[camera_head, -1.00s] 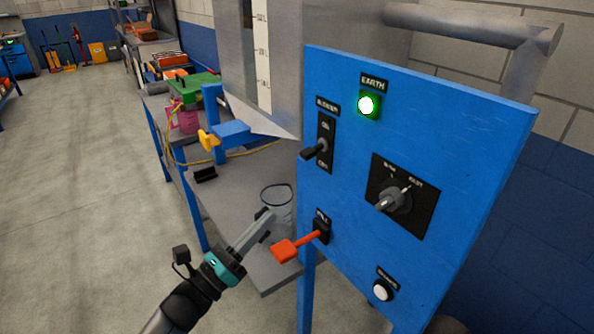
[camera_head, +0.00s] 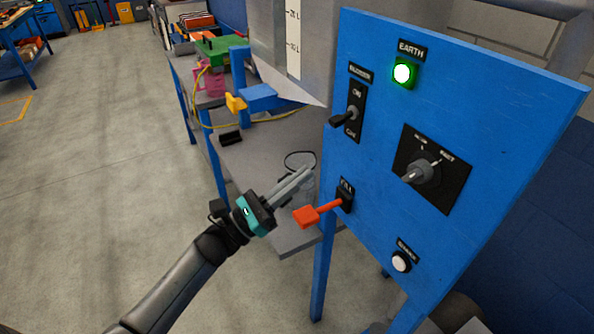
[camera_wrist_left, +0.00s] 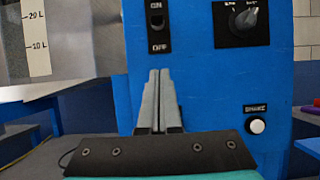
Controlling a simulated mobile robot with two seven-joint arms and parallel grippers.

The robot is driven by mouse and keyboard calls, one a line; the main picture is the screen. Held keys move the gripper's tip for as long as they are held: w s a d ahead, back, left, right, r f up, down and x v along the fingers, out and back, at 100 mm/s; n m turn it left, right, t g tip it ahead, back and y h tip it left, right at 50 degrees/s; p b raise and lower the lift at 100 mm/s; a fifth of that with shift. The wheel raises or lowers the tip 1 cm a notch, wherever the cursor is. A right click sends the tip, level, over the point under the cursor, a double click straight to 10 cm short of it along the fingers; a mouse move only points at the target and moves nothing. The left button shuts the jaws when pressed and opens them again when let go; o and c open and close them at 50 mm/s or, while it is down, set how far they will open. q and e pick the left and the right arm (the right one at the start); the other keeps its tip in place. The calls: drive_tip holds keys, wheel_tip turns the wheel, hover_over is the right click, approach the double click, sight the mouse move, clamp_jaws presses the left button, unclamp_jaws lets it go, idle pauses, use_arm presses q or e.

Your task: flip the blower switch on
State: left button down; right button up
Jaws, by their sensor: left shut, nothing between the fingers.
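The blower switch (camera_head: 347,116) is a black plate with a short dark lever near the upper left of the blue panel (camera_head: 470,95). ON is printed above and the OFF label below. The lever juts out to the lower left in the head view; its exact setting is hard to tell. In the left wrist view the switch (camera_wrist_left: 157,27) is at the top centre, above the fingertips. My left gripper (camera_head: 306,174) is shut and empty, below and left of the switch, apart from it. It points up at the panel in the wrist view (camera_wrist_left: 159,75).
A red FILL lever (camera_head: 318,211) sticks out close beside my left gripper. A rotary knob (camera_head: 420,173), a lit green EARTH lamp (camera_head: 404,73) and a white button (camera_head: 401,262) are on the panel. A grey bench (camera_head: 240,180) with a blue-yellow clamp stands behind.

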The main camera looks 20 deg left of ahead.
sight(331, 125)
use_arm(q)
drive_tip(key=p+x, duration=0.1)
drive_tip(key=x, duration=0.6)
drive_tip(key=shift+w+d+r, duration=0.15)
drive_tip(key=shift+w+r, duration=0.05)
drive_tip(key=shift+r, duration=0.1)
drive_tip(key=shift+s+a+r+p, duration=0.15)
drive_tip(key=shift+r+p, duration=0.25)
drive_tip(key=shift+r, duration=0.2)
drive_tip(key=shift+s+a+r+p, duration=0.1)
drive_tip(key=shift+s+r+p, duration=0.1)
drive_tip(key=shift+r+p, duration=0.25)
drive_tip(key=shift+s+a+r+p, duration=0.15)
drive_tip(key=shift+r+p, duration=0.15)
drive_tip(key=shift+r, duration=0.4)
drive_tip(key=r+g+p, duration=0.1)
drive_tip(key=p, duration=0.2)
drive_tip(key=r+g+y+p, duration=0.1)
drive_tip(key=p, duration=0.2)
drive_tip(key=s+g+y+p, duration=0.1)
drive_tip(key=p, duration=0.2)
drive_tip(key=shift+a+r, duration=0.35)
drive_tip(key=shift+r, duration=0.05)
drive_tip(key=shift+f, duration=0.2)
drive_tip(key=shift+w+f, duration=0.1)
